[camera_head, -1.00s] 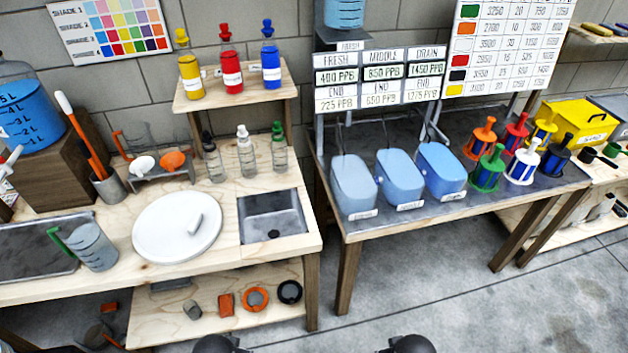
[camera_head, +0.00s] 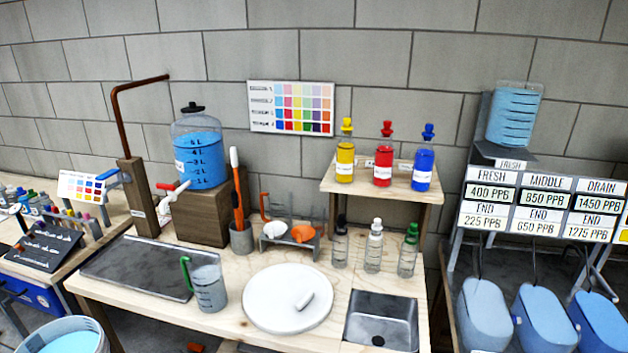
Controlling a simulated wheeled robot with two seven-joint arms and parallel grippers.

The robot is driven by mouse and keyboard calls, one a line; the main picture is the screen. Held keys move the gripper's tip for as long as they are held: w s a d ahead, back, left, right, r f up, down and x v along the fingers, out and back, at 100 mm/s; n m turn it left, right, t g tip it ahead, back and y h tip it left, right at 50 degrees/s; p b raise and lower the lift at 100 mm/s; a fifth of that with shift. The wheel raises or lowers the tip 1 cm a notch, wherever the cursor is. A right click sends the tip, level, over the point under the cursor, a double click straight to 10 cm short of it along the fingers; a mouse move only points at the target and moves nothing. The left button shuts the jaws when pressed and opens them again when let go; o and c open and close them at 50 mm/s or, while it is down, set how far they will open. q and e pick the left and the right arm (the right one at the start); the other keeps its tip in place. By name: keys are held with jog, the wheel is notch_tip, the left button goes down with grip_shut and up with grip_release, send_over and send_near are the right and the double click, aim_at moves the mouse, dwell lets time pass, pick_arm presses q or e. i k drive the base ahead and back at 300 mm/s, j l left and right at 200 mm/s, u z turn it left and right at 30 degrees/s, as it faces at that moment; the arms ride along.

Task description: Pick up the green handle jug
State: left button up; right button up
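The green handle jug (camera_head: 208,288) is a clear, grey-tinted measuring jug with a green handle on its left side. It stands upright on the wooden bench, at the right front corner of the dark metal tray and left of the round white board. Neither of my grippers shows in the head view now.
The white board (camera_head: 270,318) and a metal sink (camera_head: 382,322) lie right of the jug. Behind are a cup of orange and white tools (camera_head: 241,238), a rack with an orange-handled jug (camera_head: 290,240) and a blue water tank (camera_head: 200,160). The dark tray (camera_head: 135,266) is bare.

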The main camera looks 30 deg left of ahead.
aim_at(204, 268)
jog(key=u, duration=2.55)
